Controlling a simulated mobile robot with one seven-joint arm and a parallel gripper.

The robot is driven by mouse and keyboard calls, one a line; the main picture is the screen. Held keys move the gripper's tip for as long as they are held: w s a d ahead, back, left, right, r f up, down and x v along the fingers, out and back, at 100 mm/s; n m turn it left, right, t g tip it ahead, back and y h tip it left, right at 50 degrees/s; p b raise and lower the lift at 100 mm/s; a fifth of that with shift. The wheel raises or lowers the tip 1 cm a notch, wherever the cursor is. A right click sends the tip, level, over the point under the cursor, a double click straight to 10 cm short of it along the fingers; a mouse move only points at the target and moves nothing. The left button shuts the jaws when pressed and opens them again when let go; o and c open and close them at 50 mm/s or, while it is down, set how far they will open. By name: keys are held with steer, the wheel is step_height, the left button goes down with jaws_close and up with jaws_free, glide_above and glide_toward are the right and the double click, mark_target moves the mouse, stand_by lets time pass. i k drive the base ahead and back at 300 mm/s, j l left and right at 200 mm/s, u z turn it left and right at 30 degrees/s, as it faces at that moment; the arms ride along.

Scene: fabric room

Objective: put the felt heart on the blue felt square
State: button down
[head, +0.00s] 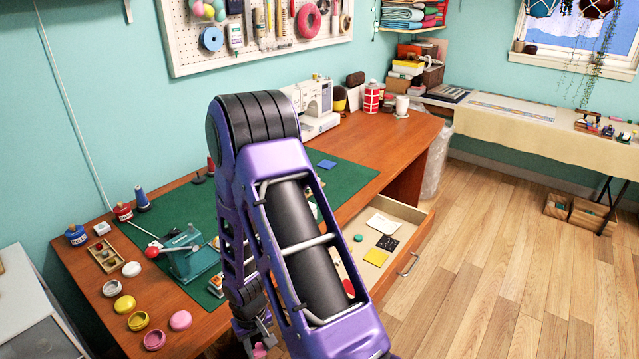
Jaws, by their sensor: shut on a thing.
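My gripper (257,338) is low in the picture, in front of the desk's front edge, partly hidden by my arm. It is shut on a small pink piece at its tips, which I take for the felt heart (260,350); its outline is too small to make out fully. The blue felt square (327,163) lies flat on the green cutting mat (345,178), towards the back of the desk and well away from my gripper. Nothing shows on top of it.
A green hand press (190,257), tins and a wooden tray (105,254) crowd the desk's left end. An open drawer (412,231) holds a yellow square (376,257) and a black card (388,243). A sewing machine (318,100) stands behind. The mat around the blue square is mostly clear.

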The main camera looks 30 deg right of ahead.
mark_target(326, 165)
steer(key=l+u, duration=0.1)
steer(key=u, duration=0.85)
steer(key=k+l+u, duration=0.1)
steer(key=l+u, duration=0.2)
steer(key=k+l+u, duration=0.15)
steer(key=l+u, duration=0.15)
steer(key=l, duration=0.2)
steer(key=k+l+u, duration=0.5)
steer(key=l+u, duration=0.25)
steer(key=k+l+u, duration=0.25)
steer(key=u, duration=0.2)
steer(key=k+l+u, duration=0.2)
steer(key=u, duration=0.25)
steer(key=k+u, duration=0.4)
steer(key=k, duration=0.3)
steer(key=k+l, duration=0.1)
steer(key=k, duration=0.55)
steer(key=k+l, duration=0.1)
steer(key=k, duration=0.5)
steer(key=u, duration=0.05)
